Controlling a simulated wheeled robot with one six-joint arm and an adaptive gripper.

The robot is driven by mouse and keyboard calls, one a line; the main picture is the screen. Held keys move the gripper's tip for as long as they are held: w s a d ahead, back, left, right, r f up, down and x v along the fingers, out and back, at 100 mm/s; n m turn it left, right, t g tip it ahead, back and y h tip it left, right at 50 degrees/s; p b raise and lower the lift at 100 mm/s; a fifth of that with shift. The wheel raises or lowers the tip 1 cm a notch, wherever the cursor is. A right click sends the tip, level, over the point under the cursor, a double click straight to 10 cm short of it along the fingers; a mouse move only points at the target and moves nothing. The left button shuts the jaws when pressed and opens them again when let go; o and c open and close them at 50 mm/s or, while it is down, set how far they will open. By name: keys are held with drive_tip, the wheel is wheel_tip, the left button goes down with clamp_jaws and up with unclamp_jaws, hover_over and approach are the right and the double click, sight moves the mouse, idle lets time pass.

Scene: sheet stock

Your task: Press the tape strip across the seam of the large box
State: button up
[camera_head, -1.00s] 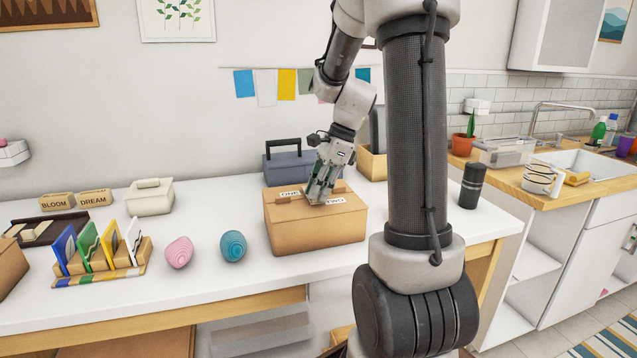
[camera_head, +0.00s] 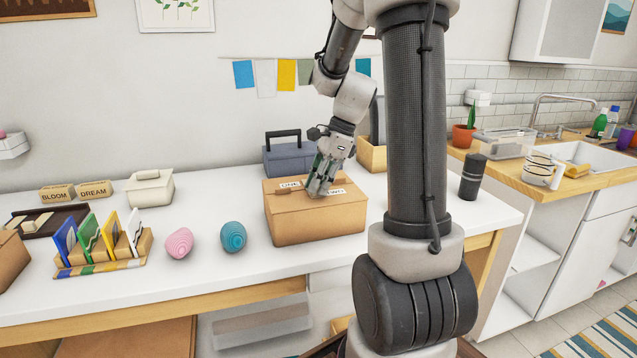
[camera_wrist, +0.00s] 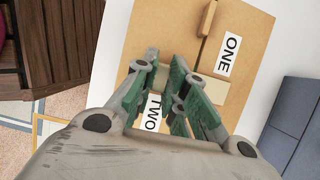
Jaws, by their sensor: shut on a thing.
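The large box (camera_head: 315,222) is a closed brown carton on the white table. Its top shows in the wrist view (camera_wrist: 258,25), with a thin dark seam and the labels ONE (camera_wrist: 231,54) and TWO (camera_wrist: 153,114) on opposite sides. A pale beige tape strip (camera_wrist: 216,86) lies crosswise over the seam line, partly hidden by my fingers. My gripper (camera_head: 318,193) is over the middle of the box top, pointing down and tilted. In the wrist view my gripper (camera_wrist: 178,92) is shut on the strip. Whether the whole strip touches the cardboard is hard to tell.
A small brown piece (camera_wrist: 208,17) lies along the seam. A grey toolbox (camera_head: 288,158) and an open carton (camera_head: 371,154) stand behind the box. A blue egg (camera_head: 233,237) and a pink egg (camera_head: 179,243) are to its left, a dark cylinder (camera_head: 472,181) to its right.

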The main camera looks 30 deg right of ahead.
drive_tip(key=o, duration=0.8)
drive_tip(key=v, duration=1.2)
drive_tip(key=s+a+n+t+h, duration=0.1)
drive_tip(key=s+a+n, duration=0.2)
drive_tip(key=s+n, duration=0.3)
drive_tip(key=s+a+f+n+t+h, duration=0.1)
drive_tip(key=s+a+n+h, duration=0.1)
drive_tip(key=s+n, duration=0.4)
drive_tip(key=s+a+n+t+h, duration=0.1)
drive_tip(key=s+a+n, duration=0.2)
drive_tip(key=s+n, duration=0.3)
drive_tip(key=shift+a+f+n, duration=0.2)
drive_tip(key=shift+a+n, duration=0.2)
drive_tip(key=shift+n, duration=1.2)
